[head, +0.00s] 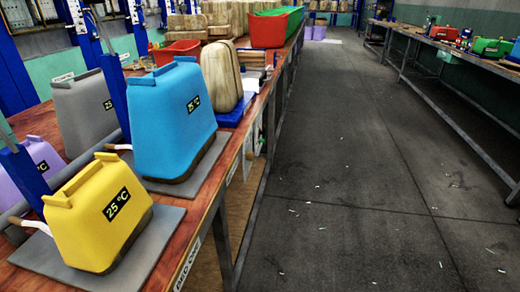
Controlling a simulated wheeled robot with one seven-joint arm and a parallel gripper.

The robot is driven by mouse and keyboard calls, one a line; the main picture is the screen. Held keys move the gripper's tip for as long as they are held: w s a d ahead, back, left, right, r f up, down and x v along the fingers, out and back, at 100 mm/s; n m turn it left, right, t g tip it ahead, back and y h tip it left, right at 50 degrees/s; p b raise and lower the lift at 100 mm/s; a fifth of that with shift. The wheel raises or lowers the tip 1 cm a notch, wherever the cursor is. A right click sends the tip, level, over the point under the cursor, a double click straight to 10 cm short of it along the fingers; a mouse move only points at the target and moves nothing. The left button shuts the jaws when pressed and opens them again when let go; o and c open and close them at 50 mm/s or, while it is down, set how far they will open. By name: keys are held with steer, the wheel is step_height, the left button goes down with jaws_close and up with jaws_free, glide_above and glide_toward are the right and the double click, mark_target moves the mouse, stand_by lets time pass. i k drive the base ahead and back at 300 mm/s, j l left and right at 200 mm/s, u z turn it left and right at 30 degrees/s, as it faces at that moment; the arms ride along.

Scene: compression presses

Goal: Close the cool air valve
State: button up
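No part that I can clearly identify as the cool air valve shows in the head view. A yellow press block (98,212) marked 25 °C sits on a grey plate (150,250) at the front left. A larger blue block (170,120), also marked 25 °C, stands behind it on its own plate. A small pale lever-like piece (30,225) sticks out left of the yellow block, and a similar one (118,147) left of the blue block. I cannot tell what they are. My gripper is not in view.
The wooden workbench (205,205) runs along the left, with a grey block (85,112), a purple block (38,165), blue posts and a red bin (268,30). A second bench (450,45) stands on the right. The dark floor aisle (350,150) between them is clear except for small scraps.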

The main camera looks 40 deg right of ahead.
mark_target(262, 142)
steer(key=z, duration=0.6)
steer(key=i+z, duration=0.4)
steer(key=i, duration=0.55)
